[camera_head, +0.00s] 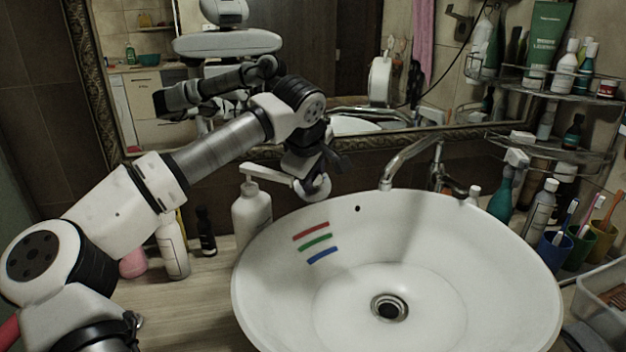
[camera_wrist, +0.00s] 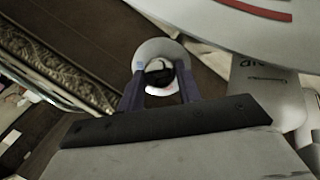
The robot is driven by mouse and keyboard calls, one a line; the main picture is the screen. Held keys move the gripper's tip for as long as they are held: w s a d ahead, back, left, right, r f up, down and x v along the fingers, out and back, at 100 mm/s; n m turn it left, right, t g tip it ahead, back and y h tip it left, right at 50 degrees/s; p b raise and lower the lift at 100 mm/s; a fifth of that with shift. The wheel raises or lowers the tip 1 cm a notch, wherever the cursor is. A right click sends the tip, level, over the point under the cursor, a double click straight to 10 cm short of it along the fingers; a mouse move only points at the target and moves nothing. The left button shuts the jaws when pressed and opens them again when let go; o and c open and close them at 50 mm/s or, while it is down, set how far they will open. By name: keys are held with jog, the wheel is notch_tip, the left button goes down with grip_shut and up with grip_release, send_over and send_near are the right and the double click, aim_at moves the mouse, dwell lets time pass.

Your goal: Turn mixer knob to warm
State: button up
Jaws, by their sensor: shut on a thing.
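A white round knob (camera_head: 320,190), which I take for the mixer knob, sits by the back left rim of the basin. In the wrist view the knob (camera_wrist: 147,50) has a dark centre, a small blue mark and a pinkish-red patch low down. My gripper (camera_head: 312,178) reaches it from above, and its two fingers (camera_wrist: 160,85) close on its sides. The knob's pointing direction cannot be told. Red, green and blue stripes (camera_head: 314,239) lie inside the white basin (camera_head: 480,235). A curved metal faucet (camera_head: 405,152) stands behind the basin.
A white pump bottle (camera_head: 251,215) stands close left of my gripper, its spout reaching towards it. More bottles (camera_head: 172,248) stand further left. A framed mirror (camera_head: 345,60) is behind. Shelves with bottles (camera_head: 545,80) and toothbrush cups (camera_head: 555,250) crowd the right.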

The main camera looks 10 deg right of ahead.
jog(key=shift+r, duration=0.1)
dwell(0.3)
jog(key=o, duration=1)
jog(key=b+v, duration=0.1)
jog(key=v, duration=1.2)
jog(key=shift+s+a+r, duration=0.15)
jog(key=shift+r, duration=0.15)
